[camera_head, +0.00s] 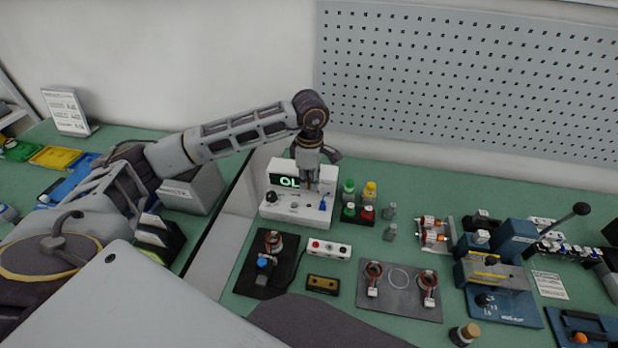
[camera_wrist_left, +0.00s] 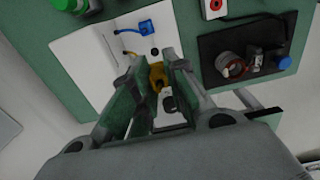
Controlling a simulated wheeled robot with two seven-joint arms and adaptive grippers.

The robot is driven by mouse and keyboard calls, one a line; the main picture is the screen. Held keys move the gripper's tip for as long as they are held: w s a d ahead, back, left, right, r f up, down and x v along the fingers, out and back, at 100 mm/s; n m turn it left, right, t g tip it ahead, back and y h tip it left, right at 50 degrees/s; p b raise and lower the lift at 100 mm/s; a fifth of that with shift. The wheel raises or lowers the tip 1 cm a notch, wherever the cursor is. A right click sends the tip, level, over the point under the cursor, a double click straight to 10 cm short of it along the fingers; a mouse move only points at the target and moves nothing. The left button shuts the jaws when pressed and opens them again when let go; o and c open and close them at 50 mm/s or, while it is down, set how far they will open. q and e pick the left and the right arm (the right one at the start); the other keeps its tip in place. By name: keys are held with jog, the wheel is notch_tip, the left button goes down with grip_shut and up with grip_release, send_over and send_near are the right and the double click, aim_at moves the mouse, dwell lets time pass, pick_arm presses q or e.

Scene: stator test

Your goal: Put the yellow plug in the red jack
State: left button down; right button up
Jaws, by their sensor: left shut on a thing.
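My left gripper (camera_head: 308,180) points down over the white meter box (camera_head: 297,214), which shows "OL" on its display (camera_head: 289,181). In the left wrist view its fingers (camera_wrist_left: 157,85) are shut on the yellow plug (camera_wrist_left: 156,76), close above the white meter box (camera_wrist_left: 82,62). Whether the plug touches the box is unclear. A blue plug (camera_wrist_left: 147,26) sits on the same box, apart from the yellow one. A white strip (camera_head: 328,249) bears a red round spot (camera_head: 316,244); I cannot tell surely whether this is the red jack. My right gripper is not in view.
Green and yellow capped bottles (camera_head: 369,191) and a black block with red and green tops (camera_head: 366,213) stand right of the meter. A dark mat with a coil part (camera_head: 272,246) lies in front. A grey plate (camera_head: 398,303) and blue fixtures (camera_head: 510,240) are further right.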

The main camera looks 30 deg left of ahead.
pick_arm(q)
jog(key=s+d+b, duration=0.1)
jog(key=s+d, duration=0.6)
jog(key=s, duration=0.3)
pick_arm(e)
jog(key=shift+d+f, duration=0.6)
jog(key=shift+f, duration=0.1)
